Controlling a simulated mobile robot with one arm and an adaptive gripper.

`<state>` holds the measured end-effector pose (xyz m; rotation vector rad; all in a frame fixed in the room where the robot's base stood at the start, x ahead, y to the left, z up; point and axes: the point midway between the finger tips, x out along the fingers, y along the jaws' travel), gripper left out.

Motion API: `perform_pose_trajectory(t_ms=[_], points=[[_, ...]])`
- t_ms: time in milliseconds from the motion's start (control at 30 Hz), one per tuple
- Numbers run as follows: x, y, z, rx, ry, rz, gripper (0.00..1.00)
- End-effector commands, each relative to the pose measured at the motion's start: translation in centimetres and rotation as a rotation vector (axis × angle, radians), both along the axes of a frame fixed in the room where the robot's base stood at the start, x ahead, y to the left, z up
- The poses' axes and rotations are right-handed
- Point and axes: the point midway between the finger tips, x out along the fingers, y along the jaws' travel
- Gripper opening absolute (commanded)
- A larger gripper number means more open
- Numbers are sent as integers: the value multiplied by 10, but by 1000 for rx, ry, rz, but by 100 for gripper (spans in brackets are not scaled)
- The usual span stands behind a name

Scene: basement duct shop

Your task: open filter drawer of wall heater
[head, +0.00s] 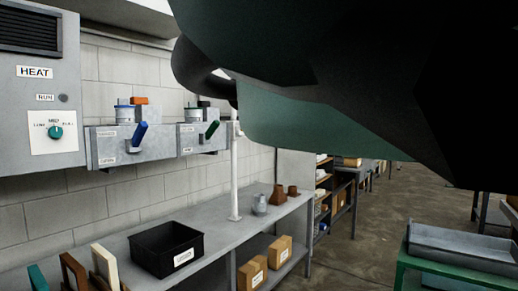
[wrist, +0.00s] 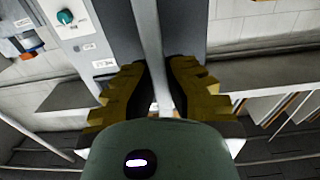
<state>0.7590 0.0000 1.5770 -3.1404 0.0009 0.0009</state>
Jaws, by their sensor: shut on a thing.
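The grey wall heater (head: 38,95) hangs at the left edge of the head view, with a HEAT label, a dark louvre and a teal knob (head: 55,132). Its light front, with the knob, also shows at upper left in the wrist view (wrist: 84,40). In the wrist view my gripper (wrist: 158,78) has its yellow-brown fingers on both sides of a long pale grey handle bar (wrist: 150,35), shut on it. A darker grey face (wrist: 120,25) lies behind the bar. How far the filter drawer stands out cannot be told. The head view does not show my gripper.
Right of the heater, wall boxes (head: 132,145) carry a blue and a green lever. Below, a grey bench (head: 210,229) holds a black bin (head: 166,250), upright boards and small brown pieces. Open floor (head: 385,225) lies to the right, with a green-framed cart (head: 460,258).

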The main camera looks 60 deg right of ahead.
Motion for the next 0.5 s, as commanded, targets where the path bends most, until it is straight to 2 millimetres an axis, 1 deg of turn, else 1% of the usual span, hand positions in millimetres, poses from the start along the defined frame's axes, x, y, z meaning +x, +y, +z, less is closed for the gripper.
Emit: perform_pose_trajectory(t_ms=[300, 333, 500], points=[[0, -1, 0, -1, 2, -3, 0], [0, -1, 0, -1, 1, -3, 14], [0, 0, 0, -1, 1, -2, 32]])
